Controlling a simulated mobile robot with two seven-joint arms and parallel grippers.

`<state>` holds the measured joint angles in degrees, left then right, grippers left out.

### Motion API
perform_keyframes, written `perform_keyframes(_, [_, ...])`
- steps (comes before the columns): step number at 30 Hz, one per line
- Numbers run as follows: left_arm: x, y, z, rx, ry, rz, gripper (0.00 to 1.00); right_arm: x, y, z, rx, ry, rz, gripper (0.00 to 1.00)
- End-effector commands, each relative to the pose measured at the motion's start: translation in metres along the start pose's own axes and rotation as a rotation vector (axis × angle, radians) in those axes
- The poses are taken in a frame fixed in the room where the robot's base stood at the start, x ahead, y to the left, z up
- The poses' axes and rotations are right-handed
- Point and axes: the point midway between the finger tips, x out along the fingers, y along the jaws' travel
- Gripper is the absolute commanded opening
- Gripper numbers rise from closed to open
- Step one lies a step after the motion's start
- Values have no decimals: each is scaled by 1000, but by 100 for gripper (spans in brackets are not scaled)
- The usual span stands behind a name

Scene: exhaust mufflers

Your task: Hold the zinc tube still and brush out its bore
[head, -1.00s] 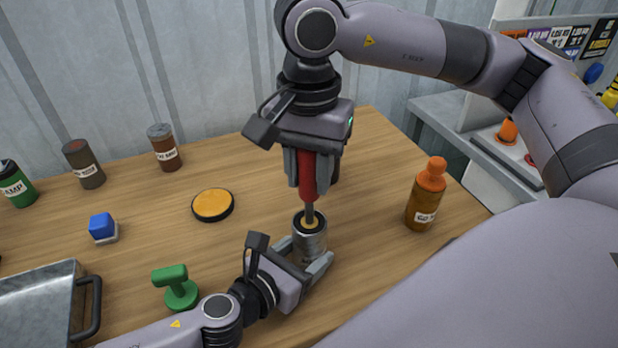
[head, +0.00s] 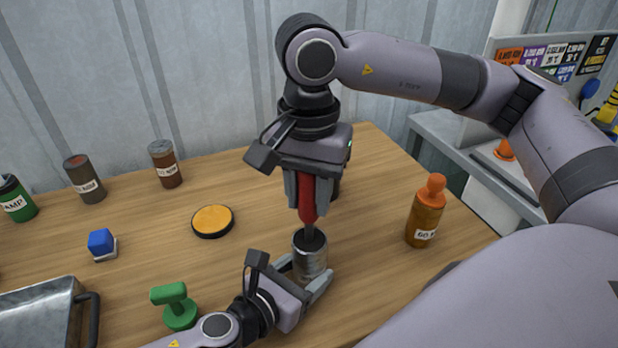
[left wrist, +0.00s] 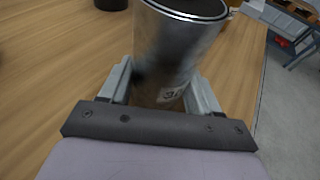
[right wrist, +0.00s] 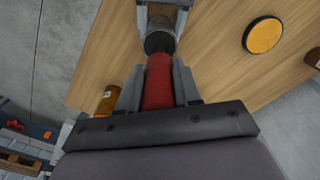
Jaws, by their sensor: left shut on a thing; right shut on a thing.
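The zinc tube (head: 311,262) stands upright on the wooden table, its dark round mouth facing up. My left gripper (head: 309,287) is shut on its lower part from the front left; the left wrist view shows the tube (left wrist: 172,55) between both fingers, with a small white label. My right gripper (head: 307,207) points down above the tube, shut on the red handle (head: 307,200) of the brush. The brush's thin shaft runs down into the tube's mouth; its bristles are hidden. The right wrist view shows the red handle (right wrist: 158,82) in line with the tube (right wrist: 160,20).
An orange-capped amber bottle (head: 425,212) stands to the right. To the left are a yellow disc (head: 213,221), a blue-topped block (head: 102,243), a green knobbed piece (head: 175,306), several cans along the wall and a metal tray (head: 40,312). A dark object is partly hidden behind my right gripper.

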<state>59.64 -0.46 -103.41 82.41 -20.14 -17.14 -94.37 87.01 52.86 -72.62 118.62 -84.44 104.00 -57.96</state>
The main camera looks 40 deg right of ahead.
Motion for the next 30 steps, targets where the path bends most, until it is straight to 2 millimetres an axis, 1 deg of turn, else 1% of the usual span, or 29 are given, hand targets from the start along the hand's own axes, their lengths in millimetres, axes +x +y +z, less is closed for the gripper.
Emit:
perform_keyframes(3, [0,0,0,0,0,0,45,12,1,0,0,-1,5,2])
perform_keyframes(6, [0,0,0,0,0,0,45,17,0,0,0,0,3,2])
perform_keyframes(17, [0,0,0,0,0,0,45,18,0,0,0,0,2,2])
perform_keyframes(20, [0,0,0,0,0,0,45,13,0,0,1,1,0,2])
perform_keyframes(30, [0,0,0,0,0,0,45,-18,0,-1,2,1,-1,2])
